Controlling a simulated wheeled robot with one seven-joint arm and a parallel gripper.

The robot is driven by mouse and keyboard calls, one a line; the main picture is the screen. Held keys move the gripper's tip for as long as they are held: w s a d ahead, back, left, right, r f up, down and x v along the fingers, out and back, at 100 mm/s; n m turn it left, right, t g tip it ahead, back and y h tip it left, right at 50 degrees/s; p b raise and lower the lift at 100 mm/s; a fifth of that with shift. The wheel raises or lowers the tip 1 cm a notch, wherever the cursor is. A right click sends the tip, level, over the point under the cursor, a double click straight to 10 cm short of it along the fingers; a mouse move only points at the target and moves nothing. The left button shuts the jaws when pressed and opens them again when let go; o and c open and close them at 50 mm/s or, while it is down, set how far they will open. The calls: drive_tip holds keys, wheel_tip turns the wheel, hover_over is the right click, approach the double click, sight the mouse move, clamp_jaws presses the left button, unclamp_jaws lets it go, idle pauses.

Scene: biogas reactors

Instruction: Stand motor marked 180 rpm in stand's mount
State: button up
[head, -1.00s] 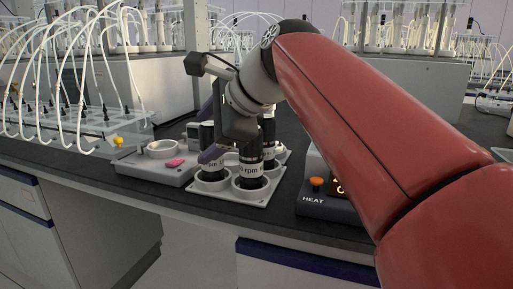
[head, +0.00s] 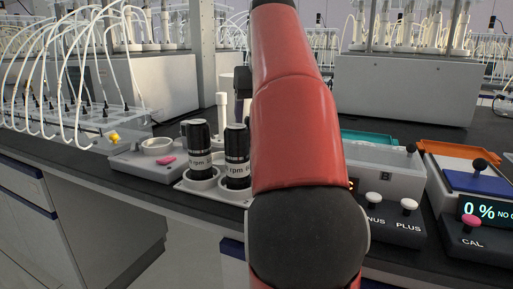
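In the head view, two black motors with white bands, the left motor (head: 200,150) and the right motor (head: 236,160), stand upright in round white cups of a pale tray (head: 218,194). Part of each band reads "rpm"; the numbers cannot be read. A dark shape shows behind the left motor, perhaps another motor. Left of the tray is a low grey stand (head: 137,163) with an empty round white mount (head: 157,146) and a pink piece at its front. My gripper is hidden behind my red arm, so I cannot tell whether it holds anything.
A rack with white tubes (head: 70,115) stands at the left, near a yellow tap (head: 114,137). At the right are a device with MINUS and PLUS knobs (head: 390,205) and a box with a percent display (head: 480,212). The bench edge runs close in front of the tray.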

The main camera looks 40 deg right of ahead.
drive_tip(key=x, duration=0.2)
drive_tip(key=b+x, duration=0.1)
drive_tip(key=x, duration=0.3)
drive_tip(key=shift+w, duration=0.3)
drive_tip(key=shift+r, duration=0.1)
drive_tip(key=c, duration=1.5)
wheel_tip(320, 180, up, 8)
drive_tip(key=shift+f+p, duration=0.25)
drive_tip(key=shift+p, duration=0.9)
drive_tip(key=shift+r, duration=1.2)
